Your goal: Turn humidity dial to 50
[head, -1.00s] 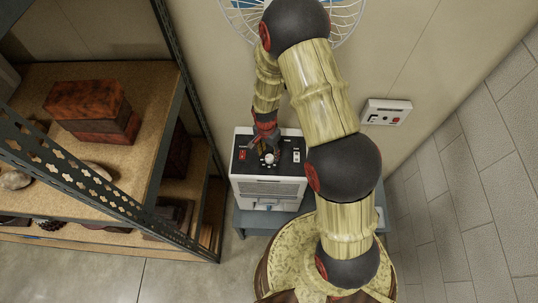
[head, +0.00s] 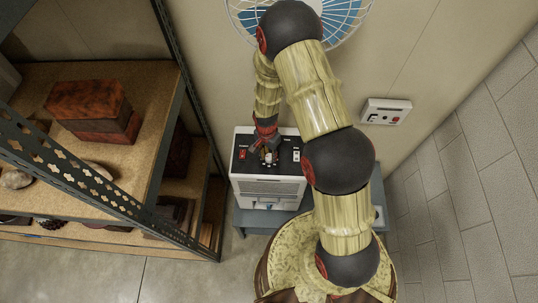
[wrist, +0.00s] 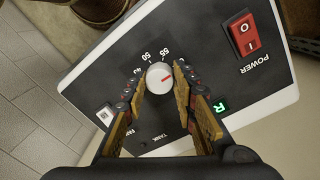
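The humidity dial (wrist: 159,77) is a round white knob with a red pointer mark on the black panel (wrist: 215,75) of a white machine (head: 268,189). In the wrist view the numbers 45, 50 and 55 show around it. The red mark points toward the upper right of that view, past the 55; the label there is hidden or unreadable. My gripper (wrist: 160,78) is open, with one fingertip on each side of the dial. Small gaps seem to show between fingertips and knob. In the head view my gripper (head: 265,153) is over the panel and largely covers the dial.
A red power switch (wrist: 246,34) and a green lit display (wrist: 220,106) sit on the panel. The machine stands on a grey-blue table (head: 245,218). A metal shelf (head: 95,188) with boxes is at left. A fan (head: 340,15) is behind; a wall box (head: 386,112) is at right.

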